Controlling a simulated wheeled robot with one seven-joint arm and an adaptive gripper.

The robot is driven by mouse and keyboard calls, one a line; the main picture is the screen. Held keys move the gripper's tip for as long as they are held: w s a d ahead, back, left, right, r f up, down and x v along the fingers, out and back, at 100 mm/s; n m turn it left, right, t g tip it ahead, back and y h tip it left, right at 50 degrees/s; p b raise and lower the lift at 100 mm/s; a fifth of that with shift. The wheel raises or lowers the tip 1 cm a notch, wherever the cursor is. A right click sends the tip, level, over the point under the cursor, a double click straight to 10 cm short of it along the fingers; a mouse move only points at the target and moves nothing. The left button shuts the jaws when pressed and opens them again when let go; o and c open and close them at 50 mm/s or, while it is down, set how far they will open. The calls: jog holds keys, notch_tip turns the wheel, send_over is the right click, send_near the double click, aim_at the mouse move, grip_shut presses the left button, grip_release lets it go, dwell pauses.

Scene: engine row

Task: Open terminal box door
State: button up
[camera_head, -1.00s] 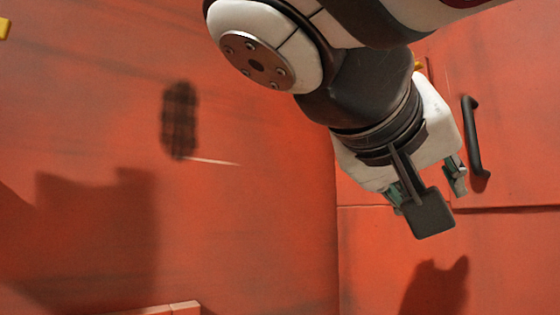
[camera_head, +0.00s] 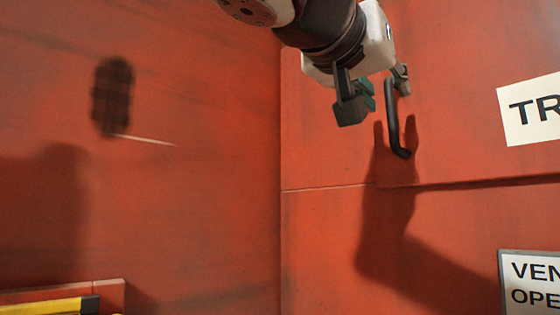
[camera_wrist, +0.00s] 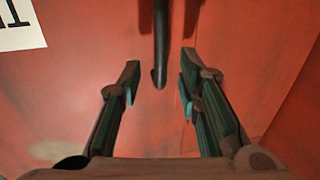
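The terminal box door (camera_head: 440,140) is a red panel on the right of the head view, with a horizontal seam below the handle. Its black vertical bar handle (camera_head: 394,125) is partly covered by my gripper at its upper end. My gripper (camera_head: 386,88) is open at the handle's upper part. In the wrist view the handle (camera_wrist: 161,45) comes down from the top edge, and its end lies between the two spread fingers of my gripper (camera_wrist: 160,72). Neither finger is seen touching it. I cannot tell how deep the bar sits between the fingers. The door looks shut.
A white sign starting "TR" (camera_head: 530,108) is right of the handle, and another sign (camera_head: 530,285) is lower right. A red wall (camera_head: 190,200) with a dark vent-like patch stands left. A yellow and black object (camera_head: 50,306) lies at the lower left.

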aim_at(389, 96)
jog(key=shift+x, duration=2)
jog(key=shift+c, duration=0.2)
grip_shut()
